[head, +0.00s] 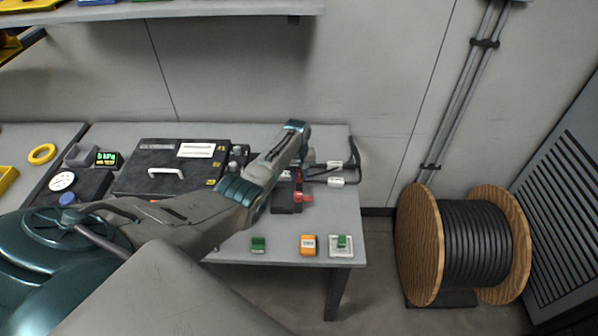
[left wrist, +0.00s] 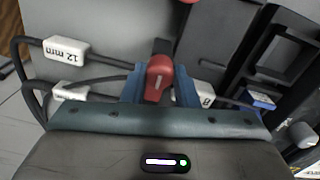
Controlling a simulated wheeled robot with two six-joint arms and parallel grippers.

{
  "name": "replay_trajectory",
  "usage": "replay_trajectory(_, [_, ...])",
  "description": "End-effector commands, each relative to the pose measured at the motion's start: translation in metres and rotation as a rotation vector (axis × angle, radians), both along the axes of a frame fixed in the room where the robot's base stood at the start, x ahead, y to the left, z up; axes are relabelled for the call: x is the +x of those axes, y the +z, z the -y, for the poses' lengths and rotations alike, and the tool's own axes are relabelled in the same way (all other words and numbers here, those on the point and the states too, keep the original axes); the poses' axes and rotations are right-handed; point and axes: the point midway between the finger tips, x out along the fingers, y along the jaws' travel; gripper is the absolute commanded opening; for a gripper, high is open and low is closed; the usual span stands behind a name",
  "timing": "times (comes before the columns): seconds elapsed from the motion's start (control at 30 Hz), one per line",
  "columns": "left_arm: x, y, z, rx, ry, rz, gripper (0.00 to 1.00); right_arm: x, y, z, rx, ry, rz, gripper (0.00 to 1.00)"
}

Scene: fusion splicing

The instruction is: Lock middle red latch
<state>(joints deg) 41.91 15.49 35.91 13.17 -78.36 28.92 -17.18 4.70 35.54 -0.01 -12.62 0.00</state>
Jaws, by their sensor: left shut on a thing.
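My left arm reaches in from the left over the table in the head view, and its gripper end is mostly hidden behind its own wrist. A dark device (head: 287,207) with red parts (head: 303,197) lies just in front of my wrist in the head view. Much of the device is hidden by my arm. My right gripper is not in view.
Dark cables with white tags (head: 336,182) run to the right of the device; one tag in the left wrist view (left wrist: 66,50) reads 12 mm. A black case (head: 150,178) lies to the left. Small green and orange items (head: 308,244) sit along the front edge.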

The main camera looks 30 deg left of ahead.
Motion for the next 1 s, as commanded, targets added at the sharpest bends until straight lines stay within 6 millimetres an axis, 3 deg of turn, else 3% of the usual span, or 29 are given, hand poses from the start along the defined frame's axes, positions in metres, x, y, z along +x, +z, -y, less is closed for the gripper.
replay_trajectory(0.6, [0.0019,0.0028,-0.0009,0.001,0.568,0.008,0.04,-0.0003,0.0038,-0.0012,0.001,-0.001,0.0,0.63])
replay_trajectory(1.0, [0.0018,0.0029,-0.0009,0.001,0.804,0.008,0.04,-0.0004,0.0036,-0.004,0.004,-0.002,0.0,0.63])
